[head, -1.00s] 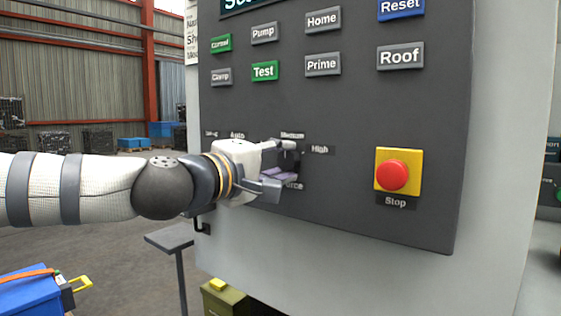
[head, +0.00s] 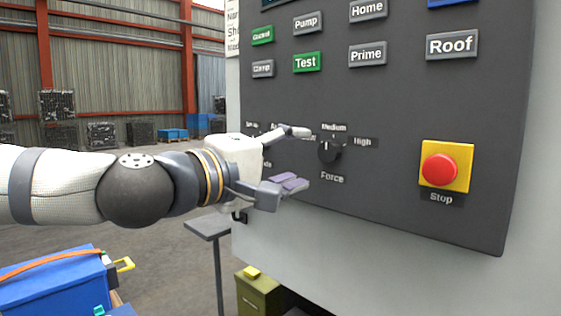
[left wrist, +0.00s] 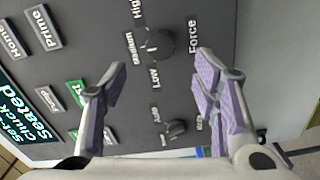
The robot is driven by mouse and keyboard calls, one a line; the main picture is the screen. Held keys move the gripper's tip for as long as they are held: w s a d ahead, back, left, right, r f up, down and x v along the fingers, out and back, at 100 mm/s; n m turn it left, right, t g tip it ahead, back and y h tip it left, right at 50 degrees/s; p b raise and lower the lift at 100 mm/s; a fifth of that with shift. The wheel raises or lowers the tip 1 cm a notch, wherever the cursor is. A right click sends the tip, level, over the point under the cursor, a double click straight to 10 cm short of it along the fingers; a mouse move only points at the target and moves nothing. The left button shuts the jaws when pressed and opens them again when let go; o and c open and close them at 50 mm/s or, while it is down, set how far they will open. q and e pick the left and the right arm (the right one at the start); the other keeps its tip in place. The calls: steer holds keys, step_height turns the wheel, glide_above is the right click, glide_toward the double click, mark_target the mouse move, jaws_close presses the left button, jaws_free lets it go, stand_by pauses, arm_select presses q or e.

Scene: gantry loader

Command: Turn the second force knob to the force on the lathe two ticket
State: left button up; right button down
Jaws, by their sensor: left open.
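The force knob (head: 329,151) is a dark round knob on the grey panel, above the label "Force" and below "Medium", with "High" to its right. Its pale mark appears to point toward "Medium". The knob also shows in the left wrist view (left wrist: 159,42), beyond the fingers, with Low, Medium and High around it. My left gripper (head: 297,158) is open and empty, just left of the knob and apart from it; its fingers (left wrist: 158,72) frame the left wrist view. I see no readable lathe two ticket. My right gripper is out of view.
A second, smaller knob (left wrist: 175,128) with an "Auto" label is on the panel; my gripper hides it in the head view. A red stop button (head: 439,169) is to the right. Push buttons such as Test (head: 306,62) are above. A small stand (head: 208,227) is below.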

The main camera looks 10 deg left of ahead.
arm_select(q)
steer(key=v, duration=0.4)
steer(key=shift+s, duration=0.1)
